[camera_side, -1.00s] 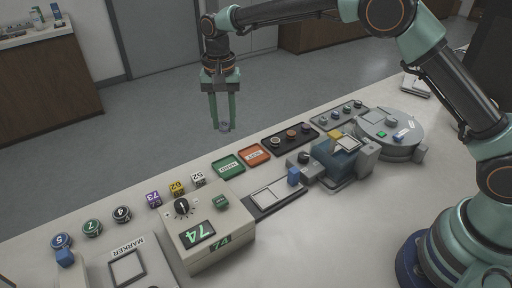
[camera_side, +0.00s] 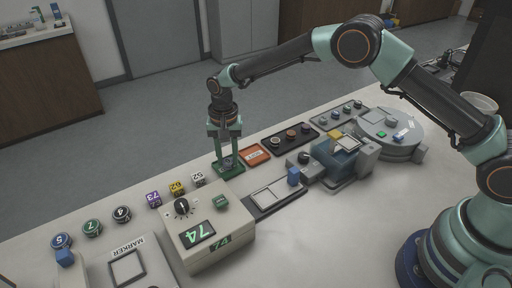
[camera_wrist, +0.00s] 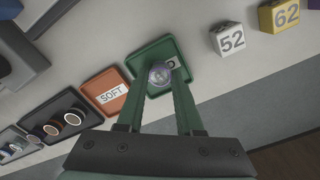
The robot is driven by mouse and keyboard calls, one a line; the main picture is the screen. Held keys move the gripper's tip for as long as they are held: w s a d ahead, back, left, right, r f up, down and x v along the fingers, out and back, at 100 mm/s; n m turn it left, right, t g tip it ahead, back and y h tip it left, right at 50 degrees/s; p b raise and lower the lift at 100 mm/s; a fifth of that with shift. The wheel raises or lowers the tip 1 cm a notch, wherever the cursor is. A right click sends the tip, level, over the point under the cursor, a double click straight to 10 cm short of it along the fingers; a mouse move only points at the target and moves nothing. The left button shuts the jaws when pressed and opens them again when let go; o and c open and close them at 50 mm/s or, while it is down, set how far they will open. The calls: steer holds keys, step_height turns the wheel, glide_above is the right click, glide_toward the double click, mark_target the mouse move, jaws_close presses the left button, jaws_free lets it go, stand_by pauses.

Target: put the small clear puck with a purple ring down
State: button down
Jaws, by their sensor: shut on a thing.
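My gripper (camera_side: 228,165) is shut on a small clear puck (camera_wrist: 160,75), which sits between the fingertips in the wrist view. It looks round and glassy with a pale centre; I cannot make out a purple ring clearly. My gripper points down over the green tray (camera_wrist: 143,62) with its fingertips low at the tray in the side view. The tray also shows in the side view (camera_side: 238,172), partly covered by the fingers. Its white label is partly hidden by the puck. I cannot tell whether the puck touches the tray floor.
An orange tray (camera_side: 254,155) marked SOFT is beside the green one. A black tray (camera_side: 309,128) with several round pucks lies beyond it. Numbered cubes, including a white 52 (camera_wrist: 228,37) and a yellow 62 (camera_wrist: 279,16), stand on the other side. A dial box (camera_side: 210,225) stands in front.

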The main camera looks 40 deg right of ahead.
mark_target(228, 161)
steer(key=c, duration=0.6)
jaws_free()
steer(key=shift+f, duration=0.1)
steer(key=shift+o, duration=0.2)
steer(key=s+d+r+n+t, duration=0.1)
steer(key=d+r, duration=0.1)
steer(key=r, duration=0.8)
steer(key=s+d+r, duration=0.1)
steer(key=d+r, duration=0.1)
steer(key=r, duration=0.7)
steer(key=s+d+r+n+t, duration=0.2)
steer(key=s+d+r, duration=0.4)
steer(key=s+d, duration=0.1)
steer(key=s+d+f+n+t, duration=0.1)
steer(key=s+d+n+t, duration=0.1)
steer(key=s+d, duration=0.5)
steer(key=s+n, duration=0.1)
steer(key=s, duration=0.5)
steer(key=shift+s+d+n+t, duration=0.2)
steer(key=shift+s+n+t, duration=0.1)
steer(key=shift+n, duration=0.1)
